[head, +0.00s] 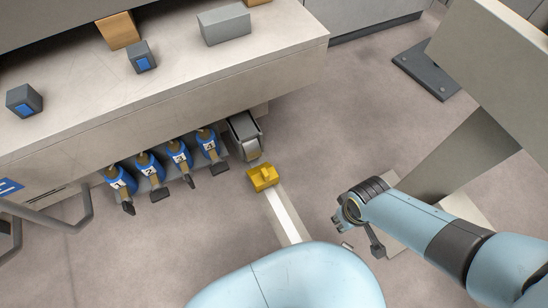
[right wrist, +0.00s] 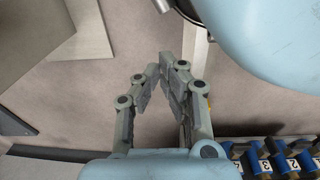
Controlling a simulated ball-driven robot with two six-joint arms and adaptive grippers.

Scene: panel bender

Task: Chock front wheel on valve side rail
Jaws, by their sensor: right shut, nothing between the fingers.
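A yellow chock (head: 263,178) sits at the upper end of a pale rail strip (head: 284,214) on the floor. The grey wheel (head: 245,136) is just beyond it, under the machine's edge and beside the numbered blue valves (head: 207,142). I cannot tell whether chock and wheel touch. My right gripper (right wrist: 163,64) is shut and empty in the right wrist view, its fingertips together over the floor. My left gripper is not in view.
The machine bed (head: 130,105) spans the upper left, with blue-faced blocks (head: 142,58) on top. A bent grey tube (head: 86,205) is at left. A tilted grey panel (head: 495,60) and a dark floor plate (head: 425,70) stand at right.

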